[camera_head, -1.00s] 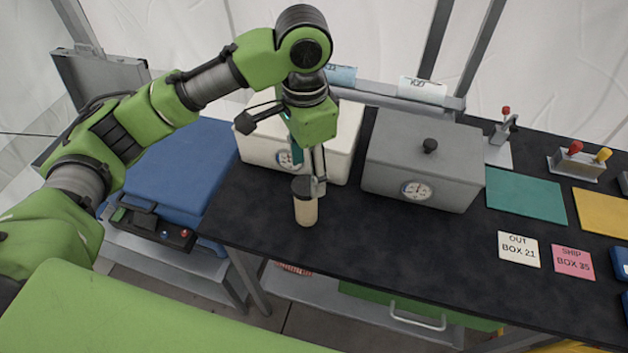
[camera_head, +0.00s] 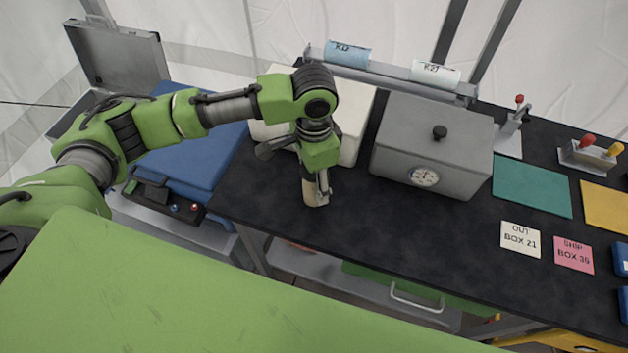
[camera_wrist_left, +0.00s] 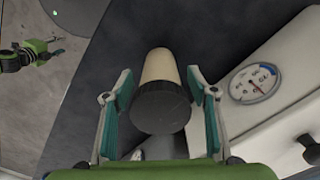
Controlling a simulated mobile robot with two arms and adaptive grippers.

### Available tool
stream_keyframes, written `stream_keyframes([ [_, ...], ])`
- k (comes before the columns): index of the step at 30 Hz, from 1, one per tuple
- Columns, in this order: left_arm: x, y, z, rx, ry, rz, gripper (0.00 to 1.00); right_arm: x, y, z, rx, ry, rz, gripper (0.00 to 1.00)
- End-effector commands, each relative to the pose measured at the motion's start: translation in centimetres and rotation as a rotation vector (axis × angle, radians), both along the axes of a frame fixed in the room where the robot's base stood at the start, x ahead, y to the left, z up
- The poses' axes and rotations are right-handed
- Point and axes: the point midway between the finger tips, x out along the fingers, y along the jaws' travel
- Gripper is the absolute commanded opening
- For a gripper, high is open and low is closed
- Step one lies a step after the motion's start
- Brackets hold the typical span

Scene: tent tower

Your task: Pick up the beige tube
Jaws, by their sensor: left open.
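The beige tube (camera_head: 314,193) stands upright on the black table, near its front left edge. In the left wrist view the tube (camera_wrist_left: 160,66) shows its dark cap (camera_wrist_left: 160,107) toward the camera. My left gripper (camera_head: 318,192) is over the tube from above and hides its cap in the head view. In the left wrist view the left gripper (camera_wrist_left: 160,85) is open, with one teal-padded finger on each side of the tube. Gaps show between the fingers and the tube.
A blue case (camera_head: 190,150) lies to the left. The black tabletop (camera_head: 380,220) in front of the grey box is clear.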

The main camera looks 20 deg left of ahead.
Motion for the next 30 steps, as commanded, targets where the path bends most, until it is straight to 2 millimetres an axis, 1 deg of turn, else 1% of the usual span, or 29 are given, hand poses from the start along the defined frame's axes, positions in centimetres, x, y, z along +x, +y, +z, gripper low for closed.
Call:
stream_keyframes([
  [1, 0.0, 0.1, -0.6, 0.0, 0.003, 0.002, 0.53, 0.1, 0.0, 0.4, 0.0, -0.001, 0.0, 0.4],
  [3, 0.0, 0.0, -1.4, 0.001, 0.002, 0.002, 0.53, 0.0, 0.0, 0.5, 0.0, 0.0, 0.0, 0.4],
  [5, 0.0, 0.0, -1.8, 0.0, 0.0, 0.002, 0.53, -0.2, 0.0, 0.5, 0.0, 0.003, 0.0, 0.4],
  [12, 0.0, 0.0, -2.1, 0.0, -0.001, 0.001, 0.53, -1.0, 0.0, 0.4, -0.001, 0.014, 0.0, 0.4],
  [13, 0.0, 0.0, -2.1, 0.0, -0.001, 0.001, 0.48, -1.0, 0.0, 0.4, -0.001, 0.015, 0.0, 0.4],
  [14, 0.0, 0.0, -2.1, 0.0, -0.001, 0.001, 0.4, -1.1, -0.1, 0.4, -0.001, 0.016, 0.0, 0.4],
  [15, 0.0, 0.0, -2.1, 0.0, -0.001, 0.001, 0.3, -1.1, -0.1, 0.4, -0.001, 0.016, 0.0, 0.4],
  [17, 0.0, 0.0, -2.1, 0.0, -0.001, 0.001, 0.14, -1.1, -0.1, 0.4, -0.001, 0.016, 0.0, 0.4],
  [18, 0.1, 0.0, -2.1, 0.0, -0.001, 0.001, 0.09, -1.1, -0.1, 0.4, -0.001, 0.016, 0.0, 0.4],
  [26, 0.1, 0.0, -2.0, 0.0, -0.001, 0.001, 0.09, -1.1, -0.1, 0.4, -0.001, 0.016, 0.0, 0.4],
  [30, 0.1, 0.0, -1.7, -0.002, -0.003, 0.001, 0.09, -1.1, -0.1, 0.1, -0.001, 0.016, 0.0, 0.4],
])
